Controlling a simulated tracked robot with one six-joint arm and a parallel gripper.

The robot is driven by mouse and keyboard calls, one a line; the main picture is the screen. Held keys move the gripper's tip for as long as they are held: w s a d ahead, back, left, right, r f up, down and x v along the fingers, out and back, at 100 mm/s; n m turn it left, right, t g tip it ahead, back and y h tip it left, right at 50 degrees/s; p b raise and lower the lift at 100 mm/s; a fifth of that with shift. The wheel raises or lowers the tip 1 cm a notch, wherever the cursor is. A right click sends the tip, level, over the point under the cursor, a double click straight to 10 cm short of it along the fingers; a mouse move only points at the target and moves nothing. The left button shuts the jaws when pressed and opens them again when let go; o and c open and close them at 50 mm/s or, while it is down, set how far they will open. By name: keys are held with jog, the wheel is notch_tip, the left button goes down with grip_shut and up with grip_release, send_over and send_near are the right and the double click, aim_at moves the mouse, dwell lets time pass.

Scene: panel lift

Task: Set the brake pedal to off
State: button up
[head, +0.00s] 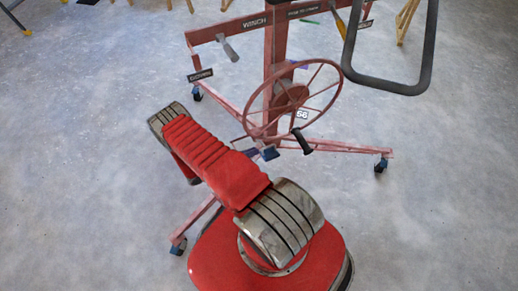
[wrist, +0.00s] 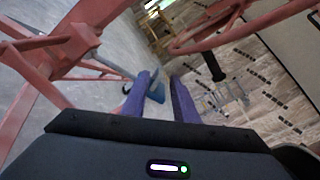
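In the wrist view, the two purple fingers of my gripper (wrist: 163,76) stand apart with a gap between them, so it is open. A small blue piece (wrist: 156,93) shows in that gap, beyond the fingers; it looks like a pedal, and I see no contact. In the head view, a dark blue piece (head: 270,153) sits low by the lift's base, below the handwheel. It may be the same pedal. Whether the pedal is on or off is unclear. My arm hides most of my gripper in the head view.
The red panel lift (head: 275,60) stands ahead, with its handwheel (head: 292,97) and black crank handle (head: 302,141) above the base. Its legs end in casters, one at the right (head: 381,165). A grey tubular loop (head: 423,60) hangs at upper right. Bare floor (head: 440,220) lies at right.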

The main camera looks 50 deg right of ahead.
jog(key=shift+v, duration=1.05)
